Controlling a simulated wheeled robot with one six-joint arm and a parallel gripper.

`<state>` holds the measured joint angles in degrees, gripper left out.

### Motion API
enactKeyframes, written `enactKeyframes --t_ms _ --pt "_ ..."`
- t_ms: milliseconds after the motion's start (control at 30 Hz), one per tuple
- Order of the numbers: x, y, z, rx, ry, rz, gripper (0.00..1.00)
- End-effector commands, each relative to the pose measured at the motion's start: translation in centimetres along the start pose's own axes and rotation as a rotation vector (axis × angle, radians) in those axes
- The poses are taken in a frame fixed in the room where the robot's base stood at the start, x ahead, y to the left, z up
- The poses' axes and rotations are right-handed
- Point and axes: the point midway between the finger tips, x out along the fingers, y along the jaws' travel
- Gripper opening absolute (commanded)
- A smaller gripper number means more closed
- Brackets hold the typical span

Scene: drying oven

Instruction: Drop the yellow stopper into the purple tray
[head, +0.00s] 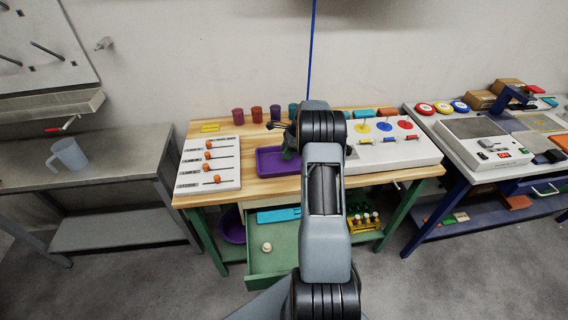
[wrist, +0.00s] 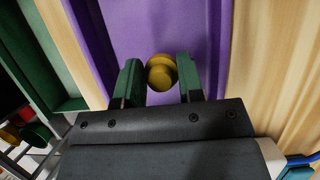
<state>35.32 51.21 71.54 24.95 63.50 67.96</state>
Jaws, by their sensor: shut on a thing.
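The purple tray (head: 268,170) lies on the wooden table, left of my arm in the head view. It fills the middle of the wrist view (wrist: 205,22). My gripper (wrist: 160,74) is shut on the yellow stopper (wrist: 161,66), which sits between its two green fingers. Both are over the tray's floor in the wrist view; the height above it is hard to judge. In the head view my gripper (head: 289,153) is at the tray, and my arm hides the tray's right part. The stopper cannot be made out there.
A white slider panel (head: 210,165) lies left of the tray. Several coloured cups (head: 256,114) stand behind it. A white board with coloured knobs (head: 400,150) lies to the right. A green drawer (head: 272,245) stands open below the table front.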

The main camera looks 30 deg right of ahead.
Motion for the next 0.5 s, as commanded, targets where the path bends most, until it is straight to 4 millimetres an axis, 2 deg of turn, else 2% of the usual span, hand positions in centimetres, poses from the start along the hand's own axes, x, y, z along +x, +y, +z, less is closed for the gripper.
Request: enactKeyframes --t_ms 267,300,500 --pt "0.18 0.0 -0.07 0.0 0.0 0.0 0.13" --pt "0.18 0.0 -0.07 0.0 0.0 0.0 0.38" --pt "0.18 0.0 -0.07 0.0 0.0 0.0 0.57"
